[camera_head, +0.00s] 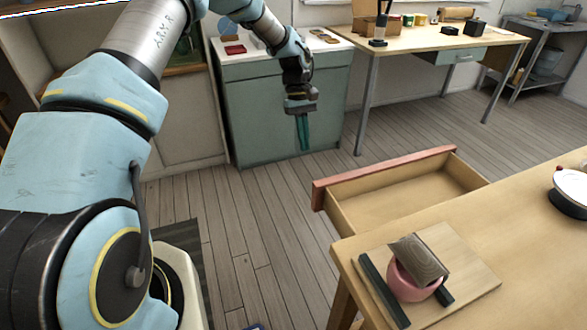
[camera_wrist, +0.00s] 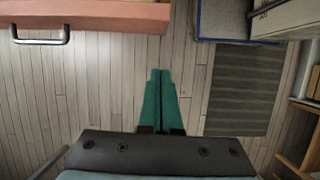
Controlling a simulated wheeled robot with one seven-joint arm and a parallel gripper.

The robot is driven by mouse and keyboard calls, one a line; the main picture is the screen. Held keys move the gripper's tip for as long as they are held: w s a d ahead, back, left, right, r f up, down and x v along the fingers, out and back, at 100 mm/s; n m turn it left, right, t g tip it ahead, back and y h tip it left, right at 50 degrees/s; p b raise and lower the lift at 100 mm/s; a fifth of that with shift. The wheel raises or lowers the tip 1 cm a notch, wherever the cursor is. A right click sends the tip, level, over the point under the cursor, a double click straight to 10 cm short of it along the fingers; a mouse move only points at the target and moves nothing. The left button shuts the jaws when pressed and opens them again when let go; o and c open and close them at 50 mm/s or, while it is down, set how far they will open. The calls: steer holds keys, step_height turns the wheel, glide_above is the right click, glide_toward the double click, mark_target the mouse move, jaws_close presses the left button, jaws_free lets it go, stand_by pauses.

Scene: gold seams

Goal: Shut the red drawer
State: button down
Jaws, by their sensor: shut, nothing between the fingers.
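The red drawer (camera_head: 385,172) stands pulled out from the wooden table at the right, and the part of its inside that shows is empty. In the wrist view its red front (camera_wrist: 90,12) and metal handle (camera_wrist: 40,38) are at the top left. My gripper (camera_head: 304,147) hangs with its teal fingers pointing down, beyond and left of the drawer front in the head view. In the wrist view the closed fingers (camera_wrist: 160,73) lie together below and right of the drawer front, over the floor. They hold nothing and appear apart from the drawer.
The wooden table (camera_head: 520,235) carries a board (camera_head: 470,270) with a pink bowl (camera_head: 412,284) and dark bars. A green cabinet (camera_head: 285,110) stands behind my gripper, and a workbench (camera_head: 440,42) stands at the back. Bare plank floor (camera_head: 260,220) lies left of the drawer.

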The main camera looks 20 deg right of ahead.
mark_target(315, 182)
steer(key=s+r+p+x, duration=0.1)
steer(key=p+x, duration=0.5)
steer(key=x, duration=0.6)
steer(key=shift+s+d, duration=0.35)
steer(key=shift+s, duration=0.35)
steer(key=shift+s, duration=0.1)
